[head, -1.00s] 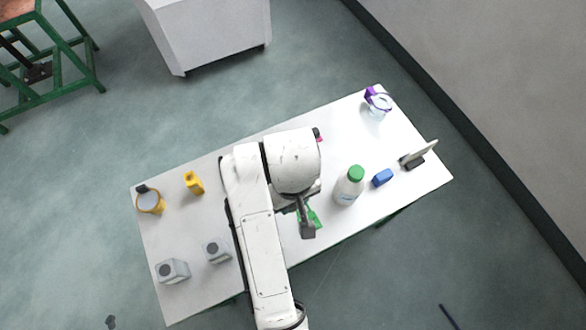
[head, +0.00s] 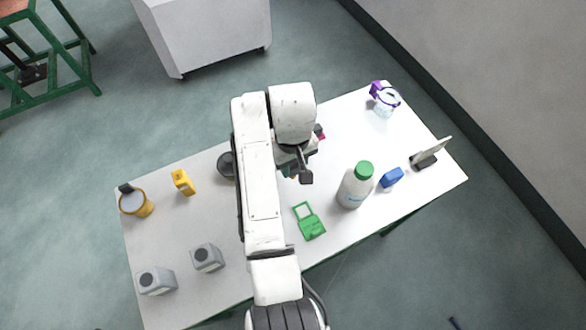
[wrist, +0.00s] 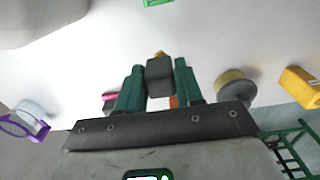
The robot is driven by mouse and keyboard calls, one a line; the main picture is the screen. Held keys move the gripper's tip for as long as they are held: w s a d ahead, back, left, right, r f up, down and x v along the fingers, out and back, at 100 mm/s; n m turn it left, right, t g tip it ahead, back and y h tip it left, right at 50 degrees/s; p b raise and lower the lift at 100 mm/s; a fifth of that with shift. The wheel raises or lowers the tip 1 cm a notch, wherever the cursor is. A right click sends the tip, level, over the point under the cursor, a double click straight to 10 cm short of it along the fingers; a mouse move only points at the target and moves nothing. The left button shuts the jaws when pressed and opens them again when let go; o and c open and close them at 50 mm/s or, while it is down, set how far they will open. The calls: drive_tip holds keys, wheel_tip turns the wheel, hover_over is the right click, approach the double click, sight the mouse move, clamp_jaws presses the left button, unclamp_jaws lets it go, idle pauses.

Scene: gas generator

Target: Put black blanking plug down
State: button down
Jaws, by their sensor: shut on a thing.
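The black blanking plug (wrist: 160,77) is a dark block between the two teal fingers of my gripper (wrist: 160,85) in the wrist view. My gripper is shut on it. The white table surface lies below; the gap between plug and table cannot be judged. In the head view my gripper (head: 291,172) is mostly hidden under my white arm, over the middle of the table (head: 340,115), and the plug cannot be made out there.
A green tag-like item (head: 309,221), white bottle with green cap (head: 355,185) and blue block (head: 391,178) lie to the right. A dark round item (head: 226,165), yellow item (head: 183,182) and grey boxes (head: 208,257) are left. A red item (head: 319,132) is near the gripper.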

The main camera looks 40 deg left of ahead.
sight(293, 171)
drive_tip(key=shift+f, duration=1.6)
drive_tip(key=shift+f, duration=0.15)
drive_tip(key=c, duration=0.7)
unclamp_jaws()
drive_tip(key=shift+c, duration=0.2)
